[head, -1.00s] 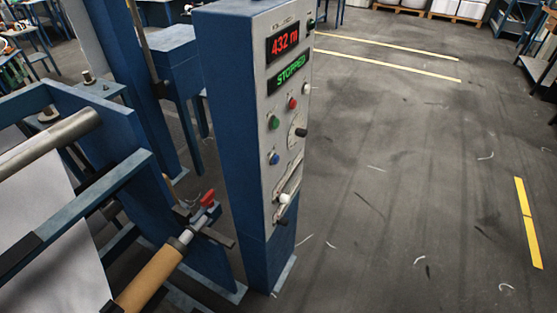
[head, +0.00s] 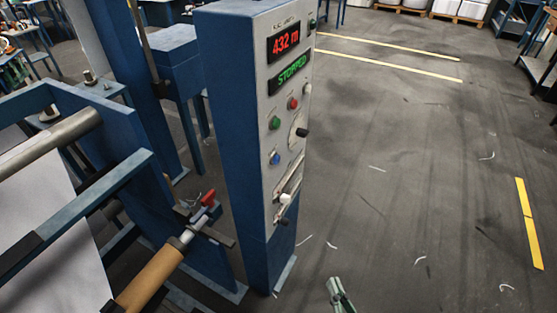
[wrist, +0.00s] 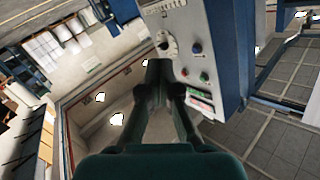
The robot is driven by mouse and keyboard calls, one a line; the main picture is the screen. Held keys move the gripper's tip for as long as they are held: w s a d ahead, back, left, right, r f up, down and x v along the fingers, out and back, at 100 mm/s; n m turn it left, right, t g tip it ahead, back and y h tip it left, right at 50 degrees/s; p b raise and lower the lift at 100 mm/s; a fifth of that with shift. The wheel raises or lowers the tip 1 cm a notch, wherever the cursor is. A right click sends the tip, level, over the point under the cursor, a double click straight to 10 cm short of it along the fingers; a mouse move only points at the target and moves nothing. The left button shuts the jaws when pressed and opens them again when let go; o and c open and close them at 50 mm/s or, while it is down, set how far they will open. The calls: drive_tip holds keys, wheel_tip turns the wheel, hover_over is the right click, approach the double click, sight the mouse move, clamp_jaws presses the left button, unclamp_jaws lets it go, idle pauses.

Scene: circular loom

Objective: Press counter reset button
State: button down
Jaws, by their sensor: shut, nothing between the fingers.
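The control panel (head: 283,160) is the pale front of a blue cabinet. Its red display reads 432 m and its green display reads STOPPED. Below are a green button (head: 275,122), a red button (head: 292,103), a white button (head: 307,89) and a blue button (head: 274,158). No label that I can read marks the reset button. My gripper (head: 334,283) shows at the bottom of the head view, low and right of the cabinet, touching no button. In the wrist view its closed fingers (wrist: 157,68) overlap the panel's edge; the blue button (wrist: 196,48) is to their right.
A rotary knob (head: 299,131) and a slotted lever with a white knob (head: 285,197) share the panel. The loom frame (head: 100,180) with a roller and red handle (head: 208,198) stands left. Open floor lies right of the cabinet.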

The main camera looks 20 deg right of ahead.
sight(277, 160)
drive_tip(key=w+d+r+m+t, duration=0.1)
drive_tip(key=w+r, duration=0.3)
drive_tip(key=w, duration=0.3)
drive_tip(key=w+d+r+m, duration=0.1)
drive_tip(key=w+r, duration=0.3)
drive_tip(key=w, duration=0.4)
drive_tip(key=w+d+r+t+y, duration=0.1)
drive_tip(key=w+d+r, duration=0.2)
drive_tip(key=w, duration=0.5)
drive_tip(key=shift+d+r+m+t, duration=0.15)
drive_tip(key=shift+r+m+t, duration=0.2)
drive_tip(key=shift+r, duration=0.4)
drive_tip(key=w+a, duration=0.6)
drive_tip(key=shift+w, duration=0.15)
drive_tip(key=shift+a, duration=0.2)
drive_tip(key=shift+w+a, duration=0.2)
drive_tip(key=shift+w, duration=0.1)
